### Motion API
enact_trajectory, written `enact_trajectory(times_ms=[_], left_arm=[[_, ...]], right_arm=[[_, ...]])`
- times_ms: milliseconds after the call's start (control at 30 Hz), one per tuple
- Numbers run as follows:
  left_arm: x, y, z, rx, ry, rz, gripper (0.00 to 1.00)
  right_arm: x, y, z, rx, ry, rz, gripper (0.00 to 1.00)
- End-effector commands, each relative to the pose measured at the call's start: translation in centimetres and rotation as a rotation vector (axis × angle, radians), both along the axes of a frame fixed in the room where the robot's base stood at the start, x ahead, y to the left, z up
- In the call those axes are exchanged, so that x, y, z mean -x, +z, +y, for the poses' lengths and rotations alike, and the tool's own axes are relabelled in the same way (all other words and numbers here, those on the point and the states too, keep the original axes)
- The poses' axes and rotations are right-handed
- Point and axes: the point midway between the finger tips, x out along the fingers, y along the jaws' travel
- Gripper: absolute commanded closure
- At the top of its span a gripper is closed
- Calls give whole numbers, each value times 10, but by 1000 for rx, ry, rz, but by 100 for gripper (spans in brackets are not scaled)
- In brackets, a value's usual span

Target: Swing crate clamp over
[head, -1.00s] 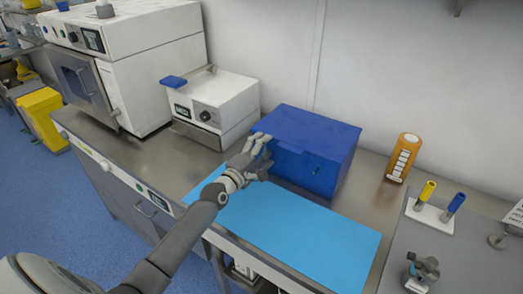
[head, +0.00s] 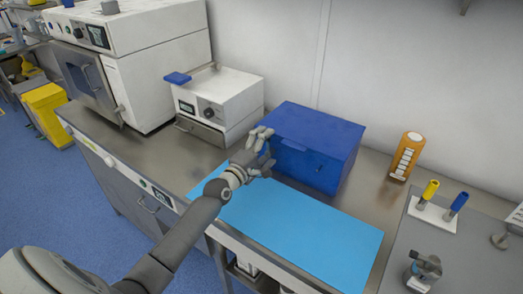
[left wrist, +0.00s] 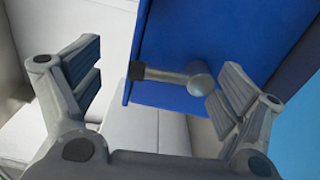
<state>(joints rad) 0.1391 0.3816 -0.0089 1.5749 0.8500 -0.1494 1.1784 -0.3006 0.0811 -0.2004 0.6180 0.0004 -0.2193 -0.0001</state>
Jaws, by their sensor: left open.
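The blue crate (head: 318,132) stands closed on the bench against the wall. In the left wrist view its blue side (left wrist: 235,40) fills the upper right. A grey clamp arm with a round knob (left wrist: 200,82) and a black end lies across the crate's side there. In the head view my left gripper hides this part. My left gripper (head: 265,151) is at the crate's left front edge. Its fingers are spread and empty, with the clamp between them in the left wrist view (left wrist: 158,85); contact with the right finger is unclear. My right gripper is not in view.
A light blue mat (head: 290,230) lies clear in front of the crate. A white device with a blue handle (head: 220,95) stands close on the left. An orange container (head: 405,155) and a holder with yellow and blue tubes (head: 435,212) are to the right.

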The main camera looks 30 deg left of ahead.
Motion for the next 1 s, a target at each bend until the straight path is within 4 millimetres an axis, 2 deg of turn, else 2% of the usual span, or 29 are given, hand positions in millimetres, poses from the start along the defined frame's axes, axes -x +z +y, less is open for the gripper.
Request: enact_trajectory(times_ms=[167,500,700,1000], left_arm=[[16,-3,1,2,-1,4,8],[75,-2,6,0,1,2,8],[102,-1,8,-2,1,-1,8],[117,0,9,-2,1,-3,8]], right_arm=[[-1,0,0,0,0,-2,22],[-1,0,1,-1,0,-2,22],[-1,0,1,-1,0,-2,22],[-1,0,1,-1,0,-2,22]])
